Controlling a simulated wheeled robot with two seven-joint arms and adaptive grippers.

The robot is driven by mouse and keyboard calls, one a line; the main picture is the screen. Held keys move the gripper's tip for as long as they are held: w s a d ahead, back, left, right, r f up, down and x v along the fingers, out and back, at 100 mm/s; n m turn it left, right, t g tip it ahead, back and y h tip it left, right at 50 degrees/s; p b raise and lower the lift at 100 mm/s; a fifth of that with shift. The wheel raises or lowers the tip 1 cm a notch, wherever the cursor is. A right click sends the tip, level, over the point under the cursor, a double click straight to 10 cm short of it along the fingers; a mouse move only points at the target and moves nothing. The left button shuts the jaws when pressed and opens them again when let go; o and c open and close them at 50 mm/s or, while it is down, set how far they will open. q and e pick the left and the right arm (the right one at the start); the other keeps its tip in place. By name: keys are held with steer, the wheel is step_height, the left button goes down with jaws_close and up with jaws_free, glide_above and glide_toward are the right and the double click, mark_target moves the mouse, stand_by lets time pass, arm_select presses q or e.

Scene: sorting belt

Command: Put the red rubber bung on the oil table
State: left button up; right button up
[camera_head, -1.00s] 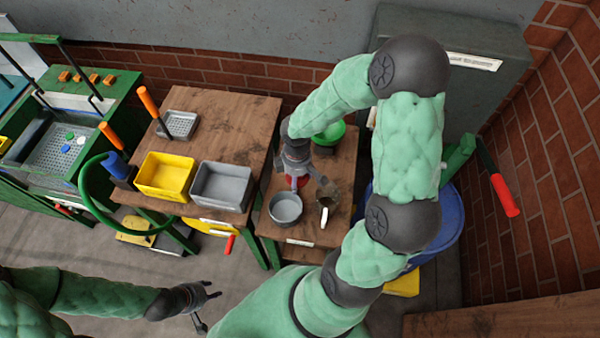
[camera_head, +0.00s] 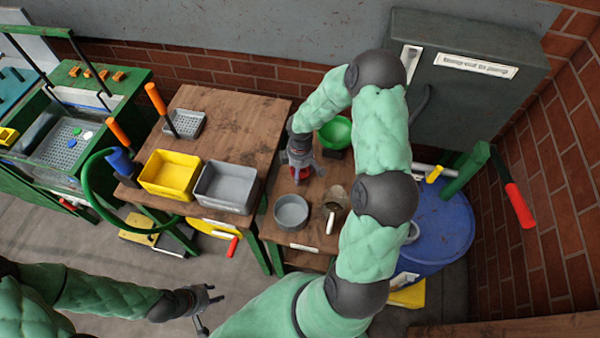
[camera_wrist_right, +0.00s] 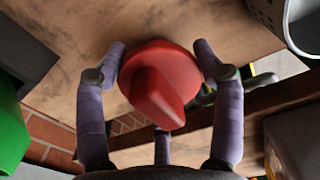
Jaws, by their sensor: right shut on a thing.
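The red rubber bung (camera_wrist_right: 160,78) is between the fingers of my right gripper (camera_wrist_right: 160,65), which is shut on it. In the head view the bung (camera_head: 303,174) shows as a bit of red under my right gripper (camera_head: 300,170). The gripper points down over the small wooden table (camera_head: 271,232), which carries a label too small to read. I cannot tell whether the bung touches the tabletop. My left gripper (camera_head: 210,302) is at the lower left over the floor, its fingers apart and empty.
On the small table are a green funnel (camera_head: 336,132), a round grey pan (camera_head: 291,212) and a scoop (camera_head: 333,205). A larger wooden table (camera_head: 235,126) with yellow (camera_head: 168,176) and grey (camera_head: 225,188) bins stands to the left. A blue barrel (camera_head: 445,225) stands right.

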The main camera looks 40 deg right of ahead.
steer(key=shift+f, duration=0.45)
steer(key=shift+f, duration=0.1)
steer(key=o, duration=1.2)
step_height(320, 180, up, 12)
steer(key=p, duration=0.3)
